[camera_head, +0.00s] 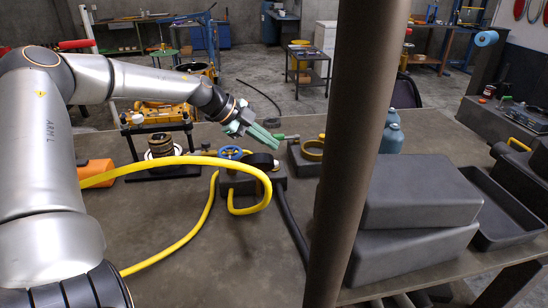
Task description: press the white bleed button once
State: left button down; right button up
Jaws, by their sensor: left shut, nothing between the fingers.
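My left gripper (264,135) reaches in from the left, its green fingers shut and empty. It points down and right, and in the picture it lies just above a dark valve block (238,183) on the bench. The block carries a blue handwheel (230,152) and a black part beside it. I cannot clearly make out the white bleed button; a small pale spot shows at the block's right side, partly behind the black part. I cannot tell whether the fingers touch anything. My right gripper is not in view.
A yellow hose (185,161) loops across the block's front, and a dark hose (291,222) runs down beside it. A thick brown post (349,150) blocks the middle right. Grey boxes (415,193) and a black tray (500,205) lie right. The bench's front middle is mostly clear.

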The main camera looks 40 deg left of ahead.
pick_arm(q)
notch_tip(320, 180, up, 3)
jog(key=shift+f+p, duration=0.1)
jog(key=shift+p, duration=0.7)
